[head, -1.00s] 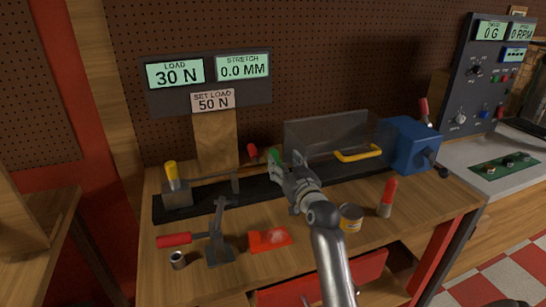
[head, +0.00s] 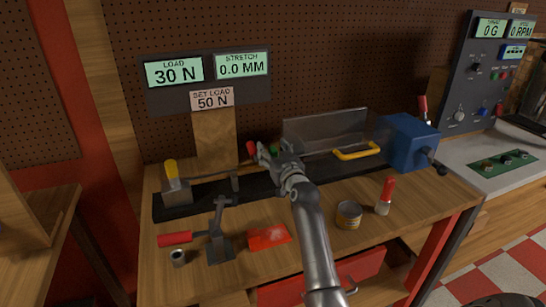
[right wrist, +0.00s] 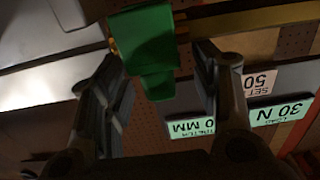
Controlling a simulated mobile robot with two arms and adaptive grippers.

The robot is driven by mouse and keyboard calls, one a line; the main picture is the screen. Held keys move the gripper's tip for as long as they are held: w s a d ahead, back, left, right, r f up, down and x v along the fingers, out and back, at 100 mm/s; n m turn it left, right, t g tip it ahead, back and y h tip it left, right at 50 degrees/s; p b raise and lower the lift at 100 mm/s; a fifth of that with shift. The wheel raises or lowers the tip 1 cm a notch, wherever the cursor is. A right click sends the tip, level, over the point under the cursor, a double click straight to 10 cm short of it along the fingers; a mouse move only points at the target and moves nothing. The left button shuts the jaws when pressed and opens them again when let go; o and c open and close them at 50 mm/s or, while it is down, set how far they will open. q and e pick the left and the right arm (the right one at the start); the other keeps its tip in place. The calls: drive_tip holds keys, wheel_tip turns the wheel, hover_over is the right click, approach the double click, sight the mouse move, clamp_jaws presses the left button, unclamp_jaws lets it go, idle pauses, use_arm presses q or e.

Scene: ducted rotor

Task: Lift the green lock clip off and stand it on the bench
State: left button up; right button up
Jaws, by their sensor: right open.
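The green lock clip (right wrist: 148,45) sits on a brass-coloured bar in the right wrist view. Only a small part of the clip (head: 274,150) shows in the head view, beside my fingers. My right gripper (head: 268,155) is open at the bench's rear rail. In the right wrist view its two fingers (right wrist: 156,65) stand apart, on either side of the clip's lower part, with gaps visible. The clip is not gripped. The bench (head: 330,240) has bare wood in front. My left gripper is not in view.
A clear guard panel (head: 325,130), a yellow handle (head: 357,152) and a blue housing (head: 405,143) stand right of the gripper. A lever tool (head: 218,235), red block (head: 268,237), tin (head: 348,215) and red-handled item (head: 386,195) occupy the front. Bare wood lies between them.

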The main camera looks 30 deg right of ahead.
drive_tip(key=c, duration=1.1)
